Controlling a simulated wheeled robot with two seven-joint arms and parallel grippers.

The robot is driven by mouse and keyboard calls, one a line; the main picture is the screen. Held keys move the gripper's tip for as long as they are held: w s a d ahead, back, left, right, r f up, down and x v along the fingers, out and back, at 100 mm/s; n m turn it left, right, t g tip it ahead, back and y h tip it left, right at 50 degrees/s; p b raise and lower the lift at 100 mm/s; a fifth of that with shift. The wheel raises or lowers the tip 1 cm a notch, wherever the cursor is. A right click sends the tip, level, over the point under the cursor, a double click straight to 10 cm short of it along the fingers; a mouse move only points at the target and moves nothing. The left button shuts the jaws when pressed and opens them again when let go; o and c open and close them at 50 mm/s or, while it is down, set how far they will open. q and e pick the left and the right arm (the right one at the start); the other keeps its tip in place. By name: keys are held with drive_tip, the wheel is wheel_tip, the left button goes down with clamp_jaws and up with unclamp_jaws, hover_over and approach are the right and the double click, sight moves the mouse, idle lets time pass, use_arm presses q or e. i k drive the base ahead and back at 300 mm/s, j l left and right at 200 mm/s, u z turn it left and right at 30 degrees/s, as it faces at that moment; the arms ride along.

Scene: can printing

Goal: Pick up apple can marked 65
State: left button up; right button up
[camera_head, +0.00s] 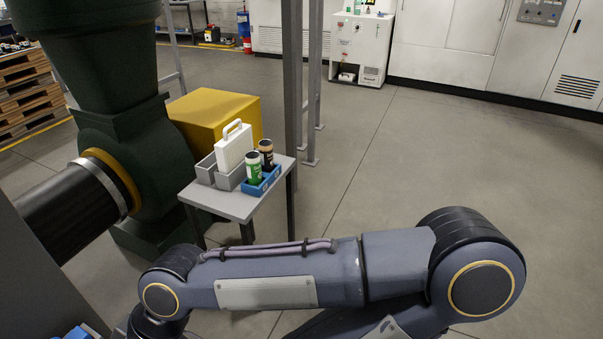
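A green can with a dark top (254,168) and a darker can with a brown or tan top (266,154) stand upright in a small blue tray (262,188). The tray is on the right side of a small grey table (226,206). The labels are too small to read, so I cannot tell which can is an apple can or carries 65. My arm spans the foreground, reaching from the right toward the lower left, well in front of the table. Neither of my grippers is in view.
Grey bins (205,168) and a white handled case (234,148) stand left of the cans. Behind are a yellow box (214,112) and grey posts (292,80). A dark green machine (135,150) is close on the left. Open floor (440,150) lies to the right.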

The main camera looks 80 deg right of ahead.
sight(253, 158)
drive_tip(key=z, duration=2.5)
drive_tip(key=i+l+u, duration=0.15)
drive_tip(key=u, duration=1.1)
drive_tip(key=i+l+u, duration=0.15)
drive_tip(key=l+u, duration=0.2)
drive_tip(key=l, duration=0.25)
drive_tip(key=i+l+u, duration=0.1)
drive_tip(key=l+u, duration=0.25)
drive_tip(key=l, duration=0.3)
drive_tip(key=l+u, duration=0.3)
drive_tip(key=l, duration=1.05)
drive_tip(key=k+l, duration=0.1)
drive_tip(key=l, duration=0.6)
drive_tip(key=i+u, duration=0.05)
